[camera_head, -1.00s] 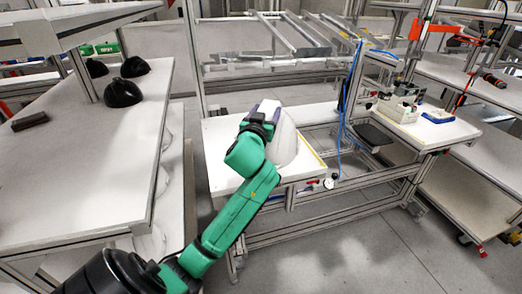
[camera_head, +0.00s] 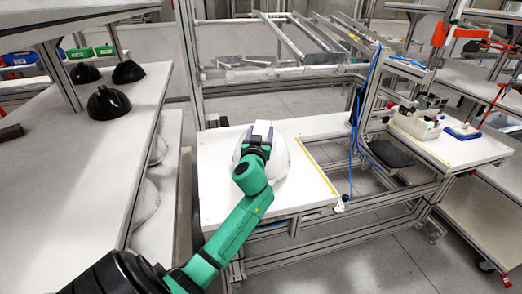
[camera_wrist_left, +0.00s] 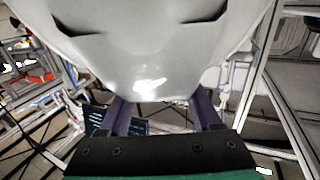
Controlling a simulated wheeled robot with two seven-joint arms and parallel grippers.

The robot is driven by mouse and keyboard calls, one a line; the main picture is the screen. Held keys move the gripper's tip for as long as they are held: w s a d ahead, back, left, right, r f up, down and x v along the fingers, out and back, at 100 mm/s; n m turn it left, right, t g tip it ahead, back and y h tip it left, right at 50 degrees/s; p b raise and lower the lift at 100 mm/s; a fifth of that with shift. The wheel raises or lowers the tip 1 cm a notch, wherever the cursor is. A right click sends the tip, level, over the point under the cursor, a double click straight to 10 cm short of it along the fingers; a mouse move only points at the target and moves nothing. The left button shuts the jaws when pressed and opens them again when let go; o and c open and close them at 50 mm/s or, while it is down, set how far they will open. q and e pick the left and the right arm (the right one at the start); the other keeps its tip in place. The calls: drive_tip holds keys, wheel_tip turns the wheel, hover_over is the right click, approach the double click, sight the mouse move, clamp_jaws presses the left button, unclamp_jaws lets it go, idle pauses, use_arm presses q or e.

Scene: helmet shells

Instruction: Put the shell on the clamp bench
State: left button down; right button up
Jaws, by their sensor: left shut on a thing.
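A white domed shell (camera_head: 276,168) is held over the near white-topped bench (camera_head: 300,196) in the head view. I cannot tell whether it touches the bench top. My left gripper (camera_head: 262,132) is shut on the shell at its far upper side, with the green arm in front of part of it. In the left wrist view the shell (camera_wrist_left: 150,45) fills the top, and the purple fingers (camera_wrist_left: 163,112) reach its edge. The exact grip is hidden behind the shell. My right gripper is not in view.
On the left, a table (camera_head: 60,165) carries black shells (camera_head: 107,103), with white shells (camera_head: 146,203) on a lower level. Right of the near bench, another bench (camera_head: 465,150) holds a tray of metal parts (camera_head: 416,124). A blue cable (camera_head: 363,95) hangs between. The near bench looks otherwise mostly clear.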

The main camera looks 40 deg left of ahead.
use_arm(q)
wheel_tip(320, 180, down, 5)
drive_tip(key=shift+s+d+r+b, duration=0.1)
drive_tip(key=shift+d+r+b, duration=0.1)
drive_tip(key=shift+b, duration=0.6)
drive_tip(key=shift+f, duration=0.3)
drive_tip(key=shift+a, duration=0.1)
drive_tip(key=shift+f, duration=0.1)
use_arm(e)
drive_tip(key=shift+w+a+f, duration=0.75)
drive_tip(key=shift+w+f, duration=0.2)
use_arm(q)
drive_tip(key=shift+c, duration=0.4)
unclamp_jaws()
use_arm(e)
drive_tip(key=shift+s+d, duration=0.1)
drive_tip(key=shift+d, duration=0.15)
